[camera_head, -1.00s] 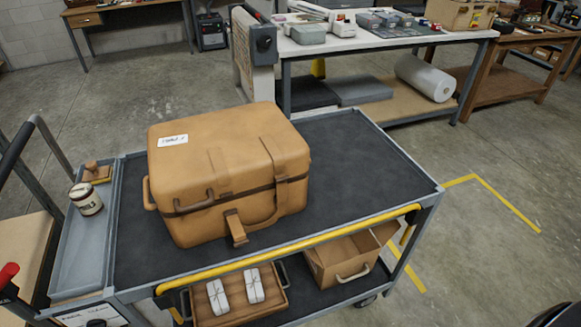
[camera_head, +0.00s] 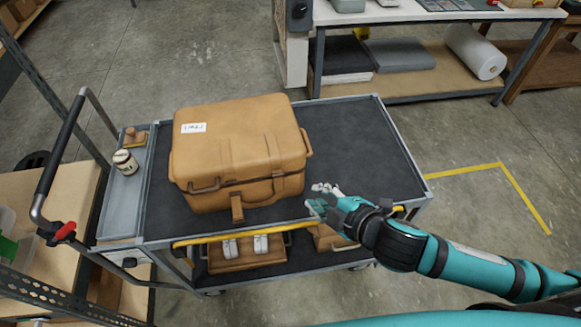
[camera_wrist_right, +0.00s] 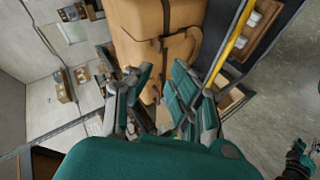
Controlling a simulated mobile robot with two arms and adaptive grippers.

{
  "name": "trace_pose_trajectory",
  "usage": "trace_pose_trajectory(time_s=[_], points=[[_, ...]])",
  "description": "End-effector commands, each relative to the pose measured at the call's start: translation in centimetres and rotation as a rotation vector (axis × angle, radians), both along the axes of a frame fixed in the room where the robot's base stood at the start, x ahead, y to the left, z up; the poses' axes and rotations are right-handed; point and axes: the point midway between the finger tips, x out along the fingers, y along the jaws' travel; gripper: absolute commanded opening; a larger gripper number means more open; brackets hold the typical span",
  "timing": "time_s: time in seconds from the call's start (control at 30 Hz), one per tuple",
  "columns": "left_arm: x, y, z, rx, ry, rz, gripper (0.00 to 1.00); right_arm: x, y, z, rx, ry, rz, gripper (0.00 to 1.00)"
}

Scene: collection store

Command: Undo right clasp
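The cart (camera_head: 370,140) has free top surface right of the case and a yellow rail (camera_head: 290,234) in front.

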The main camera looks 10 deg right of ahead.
Motion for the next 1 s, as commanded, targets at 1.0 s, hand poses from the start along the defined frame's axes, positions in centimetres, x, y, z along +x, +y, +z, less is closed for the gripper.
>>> trace_pose_trajectory(time_s=[1.0], points=[[0.0, 0.1, 3.7, 0.001, 0.001, 0.001, 0.40, 9.7, 4.2, -6.1, -0.162, -0.106, 0.211, 0.20]])
